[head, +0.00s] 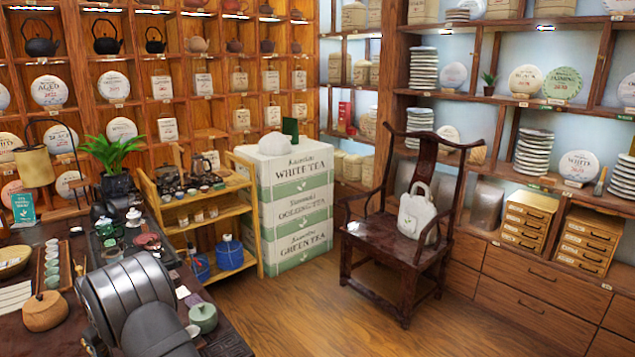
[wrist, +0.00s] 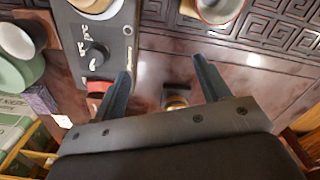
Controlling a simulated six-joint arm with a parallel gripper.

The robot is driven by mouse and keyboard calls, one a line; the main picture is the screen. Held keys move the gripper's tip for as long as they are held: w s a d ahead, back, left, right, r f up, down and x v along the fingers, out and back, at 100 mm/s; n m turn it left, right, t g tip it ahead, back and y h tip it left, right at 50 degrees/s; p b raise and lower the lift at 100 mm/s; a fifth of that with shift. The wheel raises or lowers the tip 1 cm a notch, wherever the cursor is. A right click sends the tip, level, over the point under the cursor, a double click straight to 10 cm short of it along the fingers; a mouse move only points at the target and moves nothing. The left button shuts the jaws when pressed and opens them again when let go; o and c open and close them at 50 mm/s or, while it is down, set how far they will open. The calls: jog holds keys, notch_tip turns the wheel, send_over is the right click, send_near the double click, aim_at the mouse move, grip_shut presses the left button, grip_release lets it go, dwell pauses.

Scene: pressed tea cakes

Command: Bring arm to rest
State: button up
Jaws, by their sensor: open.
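My gripper (wrist: 161,65) is open in the wrist view, with its two dark fingers apart and nothing held between them. It hangs over the dark, shiny tea table (wrist: 160,45). In the head view my grey arm fills the lower left over the table, and I cannot make out the fingers there.
A grey panel with a black knob (wrist: 96,55) lies by the left finger, with a red object (wrist: 97,87) beside it. A cup (wrist: 218,8) stands past the right finger. The wooden floor (head: 290,310) is clear.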

jog(key=a+f, duration=0.1)
jog(key=s+a+f, duration=0.1)
jog(key=a+f, duration=0.1)
jog(key=s+a+f, duration=0.1)
jog(key=shift+s+a+f, duration=0.15)
jog(key=shift+a+f, duration=0.2)
jog(key=shift+a, duration=0.05)
jog(key=shift+f, duration=0.65)
jog(key=shift+o, duration=0.4)
jog(key=o, duration=0.6)
jog(key=w+d+r+m+t+y, duration=0.15)
jog(key=d+r, duration=0.25)
jog(key=r, duration=0.6)
jog(key=d+r+m+t, duration=0.15)
jog(key=d+r, duration=0.25)
jog(key=r, duration=0.6)
jog(key=d+r+m+t+y, duration=0.15)
jog(key=d+r, duration=0.25)
jog(key=r, duration=0.6)
jog(key=x, duration=0.9)
jog(key=shift+w+d+f+h, duration=0.3)
jog(key=shift+f+h, duration=0.1)
